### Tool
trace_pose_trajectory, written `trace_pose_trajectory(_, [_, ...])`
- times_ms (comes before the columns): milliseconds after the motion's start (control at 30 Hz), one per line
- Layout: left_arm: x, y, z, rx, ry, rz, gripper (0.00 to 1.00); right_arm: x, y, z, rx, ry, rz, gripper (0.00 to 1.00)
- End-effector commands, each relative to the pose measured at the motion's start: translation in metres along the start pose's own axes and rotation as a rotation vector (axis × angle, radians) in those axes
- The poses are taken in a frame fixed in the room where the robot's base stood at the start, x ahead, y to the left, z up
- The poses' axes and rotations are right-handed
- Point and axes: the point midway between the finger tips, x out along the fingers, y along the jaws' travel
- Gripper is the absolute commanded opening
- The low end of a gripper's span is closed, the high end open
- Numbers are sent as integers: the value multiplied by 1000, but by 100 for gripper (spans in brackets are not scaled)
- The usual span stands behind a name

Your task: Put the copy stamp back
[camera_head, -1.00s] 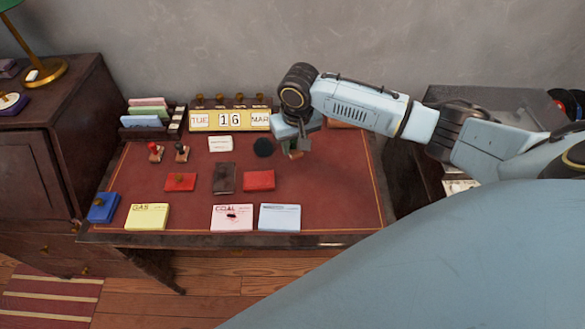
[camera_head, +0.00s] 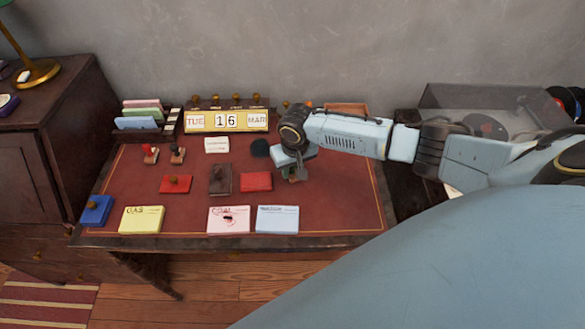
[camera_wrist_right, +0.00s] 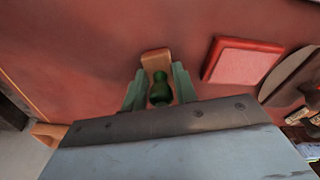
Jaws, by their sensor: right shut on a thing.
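My right gripper (camera_head: 293,172) is over the right part of the red desk top, to the right of a red pad (camera_head: 257,181). In the right wrist view its fingers (camera_wrist_right: 160,92) are shut on a stamp with a dark green knob handle (camera_wrist_right: 160,88) and a wooden block base (camera_wrist_right: 156,60). I cannot read any word on it, nor tell whether its base touches the desk. A red-topped stamp (camera_head: 150,154) and a dark-topped stamp (camera_head: 178,155) stand at the left of the desk. My left gripper is not in view.
A yellow date calendar (camera_head: 227,121) and a card holder (camera_head: 147,133) stand at the back. Yellow, pink and blue card stacks (camera_head: 277,219) line the front edge. A dark stand (camera_head: 220,179) sits mid-desk. The desk's right side (camera_head: 345,195) is clear.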

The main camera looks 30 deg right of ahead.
Motion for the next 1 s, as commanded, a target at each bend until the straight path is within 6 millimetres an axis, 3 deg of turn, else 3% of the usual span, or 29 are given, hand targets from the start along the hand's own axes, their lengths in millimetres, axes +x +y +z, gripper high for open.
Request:
trace_pose_trajectory(133, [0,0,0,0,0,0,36,3,0,0,1,0,0,14])
trace_pose_trajectory(167, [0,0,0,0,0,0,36,3,0,0,1,0,1,31])
trace_pose_trajectory(300, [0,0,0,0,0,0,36,3,0,0,1,0,1,50])
trace_pose_trajectory(667, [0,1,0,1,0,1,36,-2,0,-1,0,1,0,50])
trace_pose_trajectory(767, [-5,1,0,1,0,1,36,-14,0,-1,0,1,0,50])
trace_pose_trajectory(1000, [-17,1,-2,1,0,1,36,-67,0,-1,0,3,-1,50])
